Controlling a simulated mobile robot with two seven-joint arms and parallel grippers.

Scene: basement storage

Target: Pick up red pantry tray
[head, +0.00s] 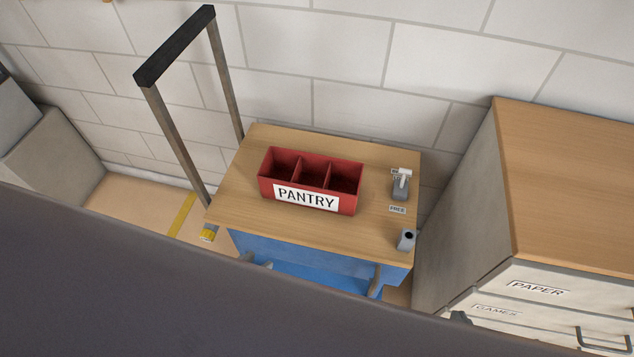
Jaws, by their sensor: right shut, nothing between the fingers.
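The red pantry tray (347,203) stands upright on the wooden top of a cart (240,190). It has three open compartments that look empty and a white PANTRY label on its front. My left gripper (258,262) shows only as small grey tips below the cart top's front edge, apart from the tray; its tips look spread. My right gripper (460,317) shows as a small dark tip to the lower right, in front of the drawers, shut and away from the tray. The rest of both grippers is hidden behind the dark foreground shape.
A dark-topped push handle (178,45) rises at the cart's left. A grey dispenser-like item (401,185), a FREE label (397,210) and a small grey object (407,239) are right of the tray. A drawer cabinet (575,190) stands right; a block wall is behind.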

